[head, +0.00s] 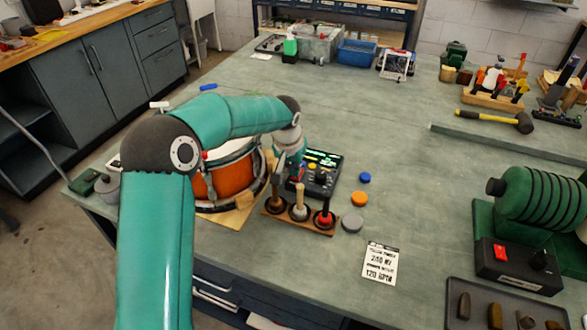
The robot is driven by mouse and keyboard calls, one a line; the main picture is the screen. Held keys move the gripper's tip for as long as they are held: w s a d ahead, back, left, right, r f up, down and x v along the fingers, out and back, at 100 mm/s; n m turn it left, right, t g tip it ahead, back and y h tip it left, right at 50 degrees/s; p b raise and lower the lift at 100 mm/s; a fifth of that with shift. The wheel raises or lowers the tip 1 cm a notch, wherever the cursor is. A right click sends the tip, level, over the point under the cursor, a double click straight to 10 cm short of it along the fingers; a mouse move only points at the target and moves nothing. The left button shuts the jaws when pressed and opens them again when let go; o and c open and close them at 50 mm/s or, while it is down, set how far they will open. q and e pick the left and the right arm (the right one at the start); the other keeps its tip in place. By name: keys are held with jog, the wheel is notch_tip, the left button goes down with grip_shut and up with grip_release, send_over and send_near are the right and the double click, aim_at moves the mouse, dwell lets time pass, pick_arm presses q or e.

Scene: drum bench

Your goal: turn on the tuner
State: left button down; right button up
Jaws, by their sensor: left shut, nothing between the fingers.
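The tuner (320,181) looks to be the black box with a lit green display and small knobs, on the bench beside the drum. My left arm reaches over the orange drum (226,181) from the left. My left gripper (281,184) points down between the drum and the tuner, at the tuner's left side. Its fingers are shut and empty. The wrist hides part of the tuner's left edge, and I cannot tell whether the fingers touch it. My right gripper is out of view.
A wooden stand (293,220) with several upright handled tools is just in front of the tuner. Blue, orange and grey discs and a printed card (381,262) lie to the right. A green ribbed machine (541,197) stands far right. The middle bench is clear.

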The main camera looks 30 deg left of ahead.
pick_arm(q)
jog(key=shift+r, duration=0.1)
jog(key=shift+r+p, duration=0.3)
jog(key=shift+r, duration=0.05)
jog(key=v, duration=0.1)
jog(key=p+v, duration=0.2)
jog(key=v, duration=0.1)
jog(key=shift+w, duration=0.3)
jog(key=s+b+v, duration=0.1)
jog(key=v, duration=0.8)
jog(key=shift+s+d+f+b, duration=0.15)
jog(key=shift+s+f+b, duration=0.15)
jog(key=shift+s, duration=0.1)
